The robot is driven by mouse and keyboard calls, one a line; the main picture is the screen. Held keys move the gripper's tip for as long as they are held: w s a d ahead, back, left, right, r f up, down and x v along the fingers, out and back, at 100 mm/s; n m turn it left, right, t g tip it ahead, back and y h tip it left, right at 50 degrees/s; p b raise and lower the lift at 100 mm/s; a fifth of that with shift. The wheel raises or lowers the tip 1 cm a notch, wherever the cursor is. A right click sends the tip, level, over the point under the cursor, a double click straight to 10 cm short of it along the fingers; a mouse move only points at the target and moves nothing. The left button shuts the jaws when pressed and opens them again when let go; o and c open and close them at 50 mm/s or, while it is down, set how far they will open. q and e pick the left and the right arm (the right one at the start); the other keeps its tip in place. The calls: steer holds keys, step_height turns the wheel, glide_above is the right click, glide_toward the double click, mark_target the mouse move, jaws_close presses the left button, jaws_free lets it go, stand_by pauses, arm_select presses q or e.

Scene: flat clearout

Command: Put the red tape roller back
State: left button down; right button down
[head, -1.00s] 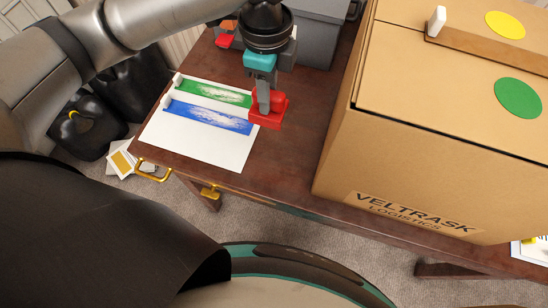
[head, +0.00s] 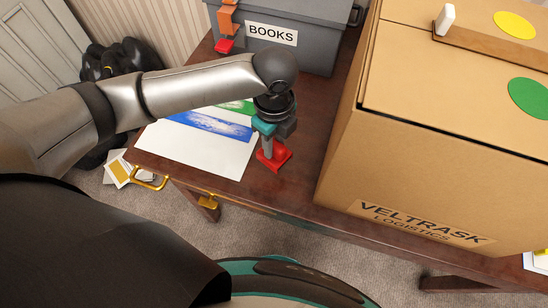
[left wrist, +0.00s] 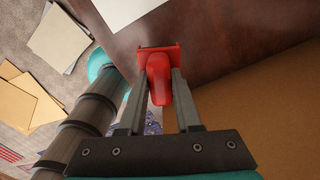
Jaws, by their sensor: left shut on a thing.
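The red tape roller (head: 275,161) is over the brown desk, to the right of the white sheet's front part and left of the big cardboard box. My left gripper (head: 269,147) points down and is shut on its upper part. In the left wrist view the red roller (left wrist: 157,68) stands between the two fingers of my left gripper (left wrist: 160,92), its wide end pointing away. I cannot tell whether the roller touches the desk or hangs just above it. My right gripper is not in view.
The white sheet (head: 205,155) has green and blue painted bands, partly hidden by my arm. The cardboard box (head: 430,160) fills the right. The desk's front edge is close.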

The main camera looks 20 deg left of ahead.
mark_target(274, 158)
arm_select(q)
step_height(274, 158, down, 6)
steer(key=shift+r+b, duration=0.1)
steer(key=shift+b, duration=0.65)
steer(key=shift+f, duration=0.25)
steer(key=c, duration=0.6)
jaws_free()
step_height(274, 158, up, 12)
steer(key=p, duration=0.3)
steer(key=shift+r+p, duration=0.2)
steer(key=shift+p, duration=0.1)
